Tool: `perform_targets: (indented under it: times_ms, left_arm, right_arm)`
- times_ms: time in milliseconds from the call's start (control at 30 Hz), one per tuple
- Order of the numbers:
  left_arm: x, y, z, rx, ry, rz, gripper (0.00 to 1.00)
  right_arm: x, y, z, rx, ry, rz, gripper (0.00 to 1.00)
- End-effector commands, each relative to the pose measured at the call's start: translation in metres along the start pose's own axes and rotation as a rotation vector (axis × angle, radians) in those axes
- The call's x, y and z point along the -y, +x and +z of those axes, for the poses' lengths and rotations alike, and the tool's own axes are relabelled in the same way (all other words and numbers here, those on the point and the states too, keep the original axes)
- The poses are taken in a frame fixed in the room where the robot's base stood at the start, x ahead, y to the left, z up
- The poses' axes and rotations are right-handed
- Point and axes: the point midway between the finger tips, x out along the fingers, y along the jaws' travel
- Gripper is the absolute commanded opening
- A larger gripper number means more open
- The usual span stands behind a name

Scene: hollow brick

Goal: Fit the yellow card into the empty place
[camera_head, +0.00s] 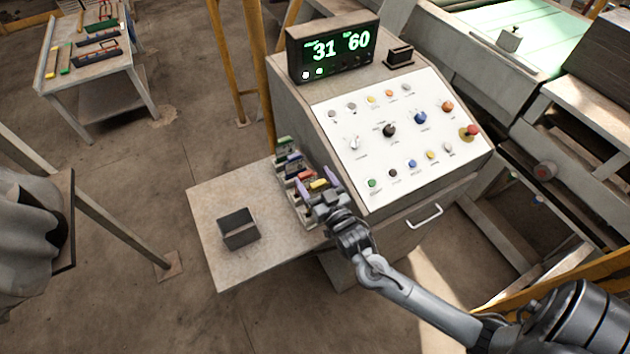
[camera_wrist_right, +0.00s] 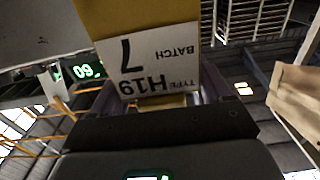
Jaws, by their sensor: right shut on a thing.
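My right gripper (camera_head: 317,186) is shut on the yellow card (camera_head: 320,184), with a purple finger on either side. The right wrist view shows the yellow card (camera_wrist_right: 145,18) close up, with a white label (camera_wrist_right: 150,65) reading BATCH 7, TYPE H19, upside down. The gripper is over the near part of a pale rack (camera_head: 297,209) on the side shelf. Green (camera_head: 284,140), blue (camera_head: 291,157) and red (camera_head: 304,175) cards stand in the rack. The gripper hides part of the rack, so I cannot tell whether the yellow card is in a slot. My left gripper is not in view.
A dark open box (camera_head: 238,229) stands on the shelf (camera_head: 215,195), left of the rack. The control console (camera_head: 400,145) with knobs and a 31/60 display (camera_head: 335,50) rises right beside the rack.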

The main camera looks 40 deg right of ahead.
Motion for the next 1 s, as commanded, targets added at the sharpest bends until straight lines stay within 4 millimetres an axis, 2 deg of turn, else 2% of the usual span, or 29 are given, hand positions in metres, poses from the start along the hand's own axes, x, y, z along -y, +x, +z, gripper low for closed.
perform_targets:
  times_ms: [1000]
  left_arm:
    - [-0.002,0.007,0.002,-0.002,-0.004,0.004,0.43]
  right_arm:
    - [0.0,0.0,0.015,0.0,0.0,0.0,0.48]
